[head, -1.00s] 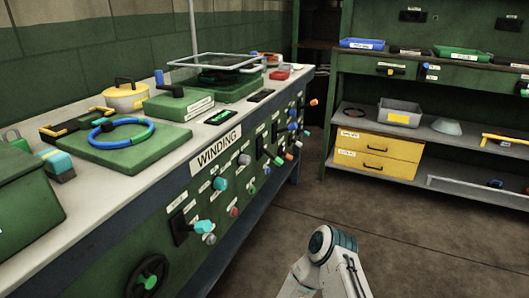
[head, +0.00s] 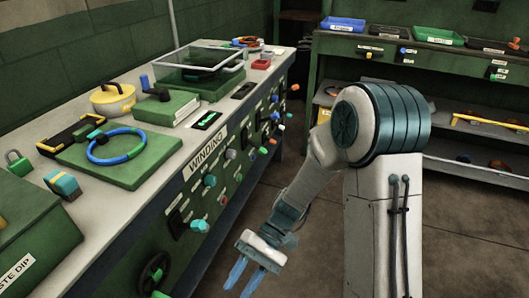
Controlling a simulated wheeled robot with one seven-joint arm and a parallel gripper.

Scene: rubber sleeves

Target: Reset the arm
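My arm stands up in the right half of the head view, with a large teal-ringed joint at its top. The forearm slopes down to the left in front of the winding bench. My gripper (head: 243,280) hangs at the bottom, beside the bench front, with its blue fingers pointing down. The two fingers are apart and nothing shows between them. The gripper is clear of the bench top.
The winding bench (head: 150,200) runs along the left, with knobs and a handwheel (head: 155,275) on its front. A blue-green ring (head: 116,146) lies on a green board. A shelf unit (head: 455,62) stands behind my arm. Floor (head: 315,235) is bare between them.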

